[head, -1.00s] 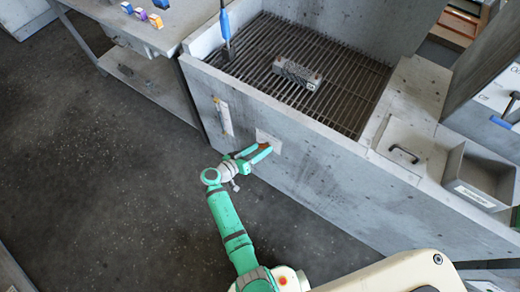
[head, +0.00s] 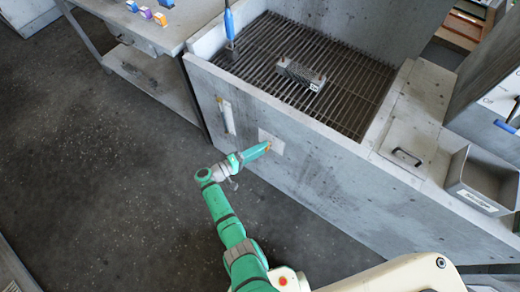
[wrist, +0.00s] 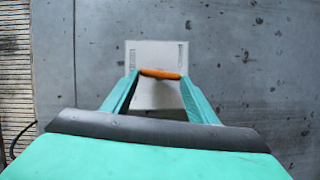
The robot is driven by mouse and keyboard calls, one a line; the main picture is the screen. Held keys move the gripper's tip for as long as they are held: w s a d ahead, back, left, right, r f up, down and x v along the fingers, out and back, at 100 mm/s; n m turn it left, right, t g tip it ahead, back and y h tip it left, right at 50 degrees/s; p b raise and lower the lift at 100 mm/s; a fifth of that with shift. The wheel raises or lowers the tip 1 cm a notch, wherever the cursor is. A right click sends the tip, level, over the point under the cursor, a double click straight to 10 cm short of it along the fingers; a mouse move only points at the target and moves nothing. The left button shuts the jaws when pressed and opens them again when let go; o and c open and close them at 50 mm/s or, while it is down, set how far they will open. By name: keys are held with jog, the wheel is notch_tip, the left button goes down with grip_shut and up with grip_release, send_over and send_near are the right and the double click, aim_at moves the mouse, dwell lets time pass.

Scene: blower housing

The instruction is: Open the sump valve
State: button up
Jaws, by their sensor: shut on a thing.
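The sump valve shows as an orange handle (wrist: 160,73) in front of a pale plate (wrist: 154,95) in the wrist view. In the head view the plate (head: 279,150) is on the front wall of the grated grey tank, with only a sliver of orange visible at my fingertips. My gripper (wrist: 160,78) is shut on the orange handle, one green finger at each end of it. In the head view my gripper (head: 268,146) reaches the plate from the left, and its fingers overlap. The valve body behind the handle is hidden.
A pale vertical strip (head: 227,115) is on the tank wall left of the plate. A metal block (head: 302,73) and a blue-handled tool (head: 230,22) are on the grate (head: 345,95). A grey bin (head: 485,180) stands at right. The floor left of my arm is clear.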

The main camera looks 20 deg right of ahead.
jog(key=shift+f+n+h, duration=0.1)
jog(key=shift+n+h, duration=0.2)
jog(key=shift+n, duration=0.2)
dwell(0.3)
jog(key=o, duration=1)
jog(key=shift+o, duration=0.2)
jog(key=v, duration=1)
jog(key=shift+a, duration=0.4)
jog(key=shift+s, duration=0.1)
